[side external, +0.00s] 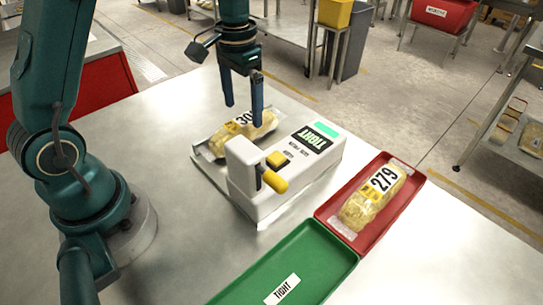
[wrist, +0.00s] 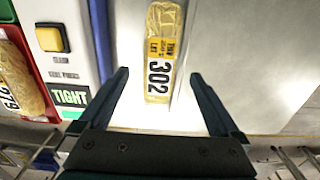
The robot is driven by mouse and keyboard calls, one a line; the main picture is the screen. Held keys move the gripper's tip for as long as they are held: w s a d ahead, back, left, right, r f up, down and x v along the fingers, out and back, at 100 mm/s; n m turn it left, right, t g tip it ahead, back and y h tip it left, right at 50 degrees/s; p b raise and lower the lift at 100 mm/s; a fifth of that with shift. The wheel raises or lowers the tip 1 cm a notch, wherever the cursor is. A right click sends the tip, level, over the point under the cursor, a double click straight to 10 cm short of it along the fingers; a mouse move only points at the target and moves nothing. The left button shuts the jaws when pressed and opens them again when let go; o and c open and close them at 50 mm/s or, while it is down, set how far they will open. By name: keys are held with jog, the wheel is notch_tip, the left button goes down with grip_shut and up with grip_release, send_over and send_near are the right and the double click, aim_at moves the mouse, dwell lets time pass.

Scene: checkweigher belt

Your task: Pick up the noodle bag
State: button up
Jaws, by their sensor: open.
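A noodle bag marked 302 (wrist: 158,52) lies on the pan of the white checkweigher (side external: 265,195). In the side view this bag (side external: 222,141) is partly hidden behind a finger and the weigher's front housing. My gripper (side external: 243,112) is open and empty above it, fingers pointing down. In the wrist view my gripper (wrist: 159,74) has one finger on each side of the bag's line, with clear gaps to both sides. A second noodle bag, marked 279 (side external: 372,204), lies in the red tray (side external: 413,180), apart from my gripper.
An empty green tray (side external: 330,262), labelled TIGHT, adjoins the red tray. The metal table (side external: 170,110) is bare to the weigher's left.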

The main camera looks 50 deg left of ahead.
aim_at(245, 130)
jog(key=shift+f, duration=1.4)
grip_shut()
jog(key=shift+r, duration=0.1)
